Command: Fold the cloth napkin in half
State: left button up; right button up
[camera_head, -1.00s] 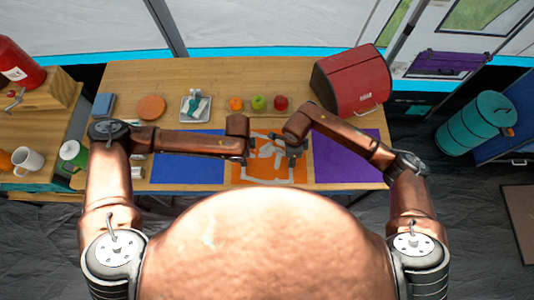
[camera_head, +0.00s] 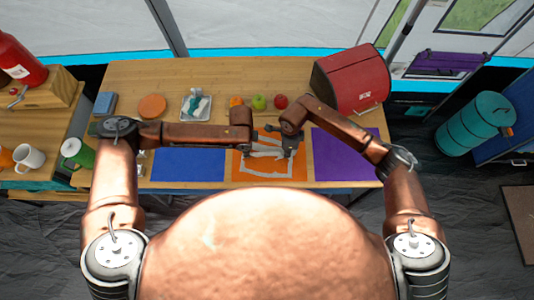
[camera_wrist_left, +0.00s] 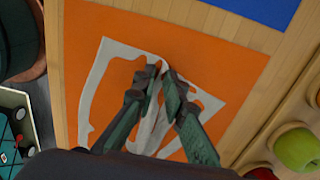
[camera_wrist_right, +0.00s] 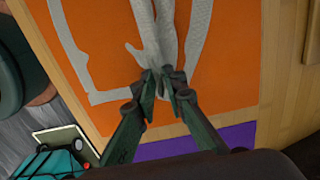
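The pale grey napkin (camera_head: 264,175) lies on the orange mat (camera_head: 240,176), with orange showing inside its pale border. Its border also shows in the left wrist view (camera_wrist_left: 94,77) and the right wrist view (camera_wrist_right: 72,52). Creased pale strips run between my grippers. My left gripper (camera_head: 244,149) is at its left side, its fingertips (camera_wrist_left: 161,72) close together on a pale fold. My right gripper (camera_head: 291,146) is at its right side, its fingertips (camera_wrist_right: 158,76) closed at the end of a pale strip. The arms and fingers hide part of the far edge.
A blue mat (camera_head: 188,166) lies left and a purple mat (camera_head: 345,158) right. An orange fruit, a green apple (camera_head: 259,102) and a red apple (camera_head: 281,102) stand behind. A red bread box (camera_head: 350,80) is at the back right, and a tray (camera_head: 195,107) at the back left.

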pick_arm(q)
jog(key=shift+s+a+f, duration=0.15)
jog(key=shift+s+f, duration=0.05)
jog(key=shift+f, duration=0.1)
jog(key=shift+c, duration=1.3)
pick_arm(e)
jog(key=shift+s+d+f, duration=0.1)
jog(key=shift+s+f, duration=0.1)
jog(key=shift+f, duration=0.1)
jog(key=shift+c, duration=1.1)
pick_arm(q)
grip_shut()
pick_arm(e)
grip_shut()
